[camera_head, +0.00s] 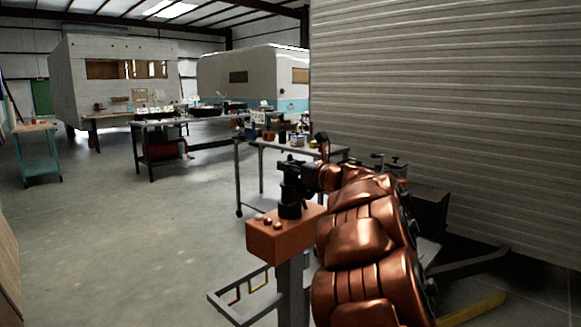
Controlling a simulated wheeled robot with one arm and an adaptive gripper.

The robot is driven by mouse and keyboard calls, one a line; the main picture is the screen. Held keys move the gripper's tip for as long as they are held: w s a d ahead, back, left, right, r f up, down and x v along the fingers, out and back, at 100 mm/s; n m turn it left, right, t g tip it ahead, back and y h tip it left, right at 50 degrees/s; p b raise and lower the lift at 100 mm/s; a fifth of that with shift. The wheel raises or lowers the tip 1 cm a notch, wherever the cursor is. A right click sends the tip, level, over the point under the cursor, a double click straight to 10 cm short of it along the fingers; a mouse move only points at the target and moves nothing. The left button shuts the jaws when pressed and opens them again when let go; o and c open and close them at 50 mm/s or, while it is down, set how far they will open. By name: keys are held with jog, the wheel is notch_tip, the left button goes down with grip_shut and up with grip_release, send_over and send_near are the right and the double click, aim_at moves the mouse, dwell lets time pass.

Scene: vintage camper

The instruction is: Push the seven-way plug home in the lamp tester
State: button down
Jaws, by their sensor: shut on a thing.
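The lamp tester (272,241) is an orange box on a grey post, in the lower middle of the head view. Small round lamps sit on its top near the front edge. My black gripper (291,193) points down over the box's top. It is shut on the black seven-way plug (290,211), which looks upright at the top of the box. My own copper-coloured arm covers the box's right side. I cannot tell how deep the plug sits, and the socket is hidden.
A grey metal cart (270,147) with cans and jars stands just behind. The ribbed camper wall (440,120) closes off the right side. A bent grey rail (235,305) juts out low by the post. The concrete floor on the left is clear.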

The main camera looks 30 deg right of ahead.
jog(key=shift+f, duration=0.3)
jog(key=c, duration=0.7)
grip_release()
jog(key=shift+s, duration=0.1)
jog(key=s+d, duration=0.2)
jog(key=s, duration=1)
jog(key=shift+w+r, duration=0.1)
